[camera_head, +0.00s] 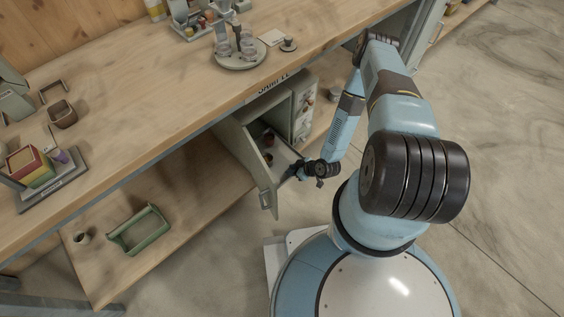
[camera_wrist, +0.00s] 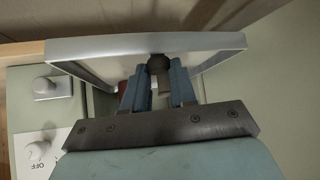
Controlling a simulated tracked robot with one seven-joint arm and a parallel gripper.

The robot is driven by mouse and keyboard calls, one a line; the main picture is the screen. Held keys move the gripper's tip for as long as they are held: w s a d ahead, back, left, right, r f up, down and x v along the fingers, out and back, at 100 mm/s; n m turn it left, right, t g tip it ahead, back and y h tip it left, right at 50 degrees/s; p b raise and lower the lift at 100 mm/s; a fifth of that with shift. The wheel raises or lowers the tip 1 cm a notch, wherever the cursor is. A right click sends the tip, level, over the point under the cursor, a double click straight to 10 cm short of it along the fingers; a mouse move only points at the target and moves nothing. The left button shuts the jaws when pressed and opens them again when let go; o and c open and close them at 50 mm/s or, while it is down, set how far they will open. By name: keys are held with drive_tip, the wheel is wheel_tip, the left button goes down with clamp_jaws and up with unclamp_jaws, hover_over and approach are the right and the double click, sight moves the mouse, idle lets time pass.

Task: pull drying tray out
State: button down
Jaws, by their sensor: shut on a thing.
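The drying tray (camera_head: 284,152) sits in the open cabinet under the workbench, with small dark and reddish items in it. In the wrist view its pale metal rim (camera_wrist: 90,46) runs across in front of my fingers. My gripper (camera_head: 301,172) is at the tray's front end. In the wrist view my gripper (camera_wrist: 159,85) is shut on a dark round knob (camera_wrist: 158,63) at the tray. A reddish item (camera_wrist: 122,88) is partly hidden behind the left finger. How far the tray is out of the cabinet is hard to tell.
The cabinet door (camera_head: 238,148) stands open left of the tray. The cabinet's control panel (camera_head: 305,105) is on the right, with a white knob (camera_wrist: 37,150) marked OFF. A green frame-like tray (camera_head: 139,231) lies on the lower shelf. The floor at right is clear.

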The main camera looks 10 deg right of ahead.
drive_tip(key=shift+s+d, duration=0.5)
drive_tip(key=shift+s, duration=0.25)
drive_tip(key=shift+s+d, duration=0.55)
drive_tip(key=shift+s, duration=0.25)
drive_tip(key=shift+s+d, duration=0.5)
drive_tip(key=shift+s, duration=0.25)
drive_tip(key=c, duration=0.9)
unclamp_jaws()
drive_tip(key=shift+r, duration=0.1)
drive_tip(key=v, duration=1.3)
drive_tip(key=shift+d, duration=0.25)
drive_tip(key=shift+r, duration=0.15)
